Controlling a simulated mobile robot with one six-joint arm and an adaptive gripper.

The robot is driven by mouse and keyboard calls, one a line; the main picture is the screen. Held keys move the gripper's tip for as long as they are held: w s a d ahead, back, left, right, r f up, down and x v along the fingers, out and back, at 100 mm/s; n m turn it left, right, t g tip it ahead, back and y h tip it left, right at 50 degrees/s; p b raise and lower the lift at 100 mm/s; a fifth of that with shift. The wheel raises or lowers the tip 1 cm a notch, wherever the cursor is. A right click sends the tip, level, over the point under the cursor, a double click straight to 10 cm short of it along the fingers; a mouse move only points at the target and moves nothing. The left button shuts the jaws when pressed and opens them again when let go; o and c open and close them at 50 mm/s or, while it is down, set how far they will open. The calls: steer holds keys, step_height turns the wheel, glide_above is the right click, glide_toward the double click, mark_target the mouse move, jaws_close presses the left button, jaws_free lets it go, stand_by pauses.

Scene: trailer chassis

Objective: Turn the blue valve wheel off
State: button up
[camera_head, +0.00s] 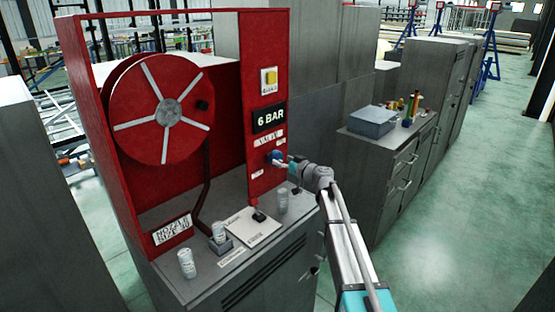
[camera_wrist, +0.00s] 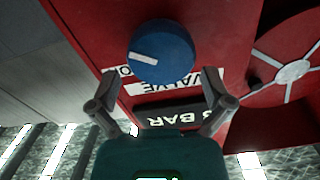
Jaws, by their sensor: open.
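The blue valve wheel (camera_head: 275,155) is on the red panel's front, below the VALVE label (camera_head: 268,141). In the wrist view it is a round blue knob (camera_wrist: 163,60) with a white pointer mark toward the picture's left. That view is upside down; a label beside the knob is partly cut off. My gripper (camera_head: 285,163) is close in front of the wheel in the head view. In the wrist view my gripper (camera_wrist: 161,88) has its fingers spread wide, with the knob beyond the tips and nothing held. Whether a fingertip touches it I cannot tell.
A red hose reel (camera_head: 165,105) stands left on the panel, with a yellow button (camera_head: 269,77) and a 6 BAR sign (camera_head: 269,118) above the wheel. Below are a lever plate (camera_head: 254,226) and white cans (camera_head: 187,263). A grey cabinet (camera_head: 365,160) stands right; the floor beyond is clear.

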steer(key=v, duration=0.9)
steer(key=shift+s, duration=0.1)
